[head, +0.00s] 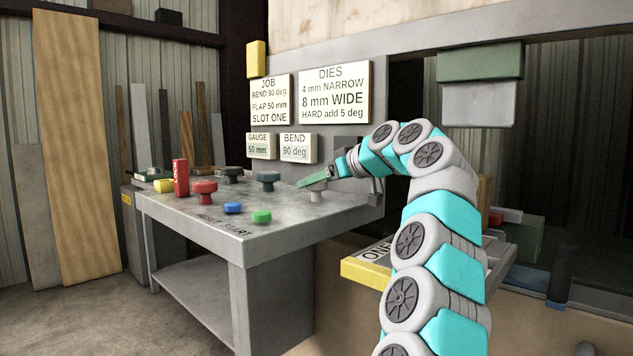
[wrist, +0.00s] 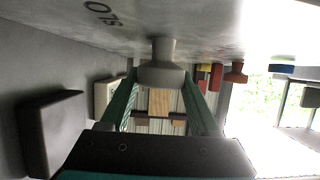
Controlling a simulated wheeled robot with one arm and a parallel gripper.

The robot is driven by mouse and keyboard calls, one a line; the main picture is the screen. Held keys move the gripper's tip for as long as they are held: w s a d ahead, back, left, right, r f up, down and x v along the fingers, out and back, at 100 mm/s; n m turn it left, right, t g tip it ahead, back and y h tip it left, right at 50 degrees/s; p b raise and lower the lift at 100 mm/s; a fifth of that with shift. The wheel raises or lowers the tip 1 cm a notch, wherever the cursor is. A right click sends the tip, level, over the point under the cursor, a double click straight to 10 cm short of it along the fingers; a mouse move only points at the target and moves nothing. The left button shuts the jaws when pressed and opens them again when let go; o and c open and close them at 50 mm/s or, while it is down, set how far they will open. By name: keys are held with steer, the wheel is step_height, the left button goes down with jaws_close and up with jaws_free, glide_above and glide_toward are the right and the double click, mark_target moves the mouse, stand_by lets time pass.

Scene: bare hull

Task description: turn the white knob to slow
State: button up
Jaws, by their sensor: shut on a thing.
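The white knob (head: 316,195) stands near the back right of the grey bench top, mostly covered by my gripper (head: 314,181) in the head view. In the wrist view the pale knob (wrist: 161,73) sits between the green fingers of my gripper (wrist: 161,82), with a finger on each side. My gripper is shut on the knob. The wrist view is upside down. Dark lettering (wrist: 103,14) on the bench top beside the knob is only partly readable. I cannot tell which way the knob points.
Job and die signs (head: 334,92) hang behind. A yellow-edged slot marked ONE (head: 366,273) lies right of the bench.

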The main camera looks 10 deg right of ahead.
mark_target(341, 206)
steer(key=shift+f, duration=0.15)
steer(key=o, duration=1.4)
steer(key=shift+c, duration=0.2)
steer(key=v, duration=0.8)
steer(key=shift+w+b, duration=0.1)
steer(key=shift+b, duration=0.3)
